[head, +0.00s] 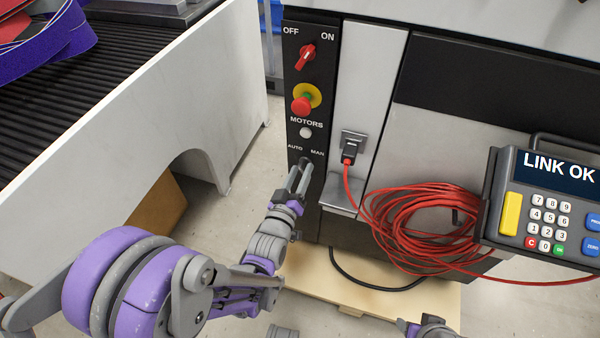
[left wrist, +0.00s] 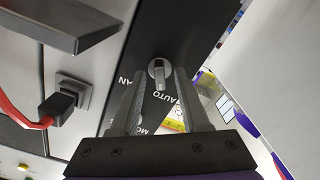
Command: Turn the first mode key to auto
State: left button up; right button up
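The mode key (left wrist: 158,73) is a silver round key switch with a narrow grip, on the black panel (head: 293,90) near its lower end. In the left wrist view its grip points down the picture, between the AUTO and MAN labels. In the head view my left gripper (head: 299,177) covers it, just under the AUTO and MAN lettering. In the left wrist view the gripper (left wrist: 160,85) is open, with one finger on each side of the key and gaps visible. Whether the tips reach past the grip I cannot tell. My right gripper does not show clearly.
Above the key are a red OFF/ON switch (head: 306,57), a red stop button (head: 302,104) on yellow and a white MOTORS button (head: 306,132). A coiled red cable (head: 415,225) hangs right. A keypad (head: 545,215) reads LINK OK. A conveyor (head: 110,85) stands left.

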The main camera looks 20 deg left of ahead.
pick_arm(q)
jog(key=s, duration=1)
jog(key=shift+s+a, duration=0.15)
jog(key=shift+s, duration=0.25)
jog(key=shift+f, duration=0.1)
jog(key=s+a+f+m+g, duration=0.1)
jog(key=s+f+m+g, duration=0.2)
jog(key=s+g, duration=0.45)
jog(key=s+a+f+m+g, duration=0.1)
jog(key=s+f+m+g, duration=0.2)
jog(key=s+g, duration=0.4)
notch_tip(320, 180, up, 25)
jog(key=s+t+p, duration=0.1)
jog(key=t+p, duration=0.1)
jog(key=p, duration=1.9)
jog(key=shift+a+r+y+p, duration=0.2)
jog(key=shift+y+p, duration=0.1)
jog(key=shift+p, duration=0.1)
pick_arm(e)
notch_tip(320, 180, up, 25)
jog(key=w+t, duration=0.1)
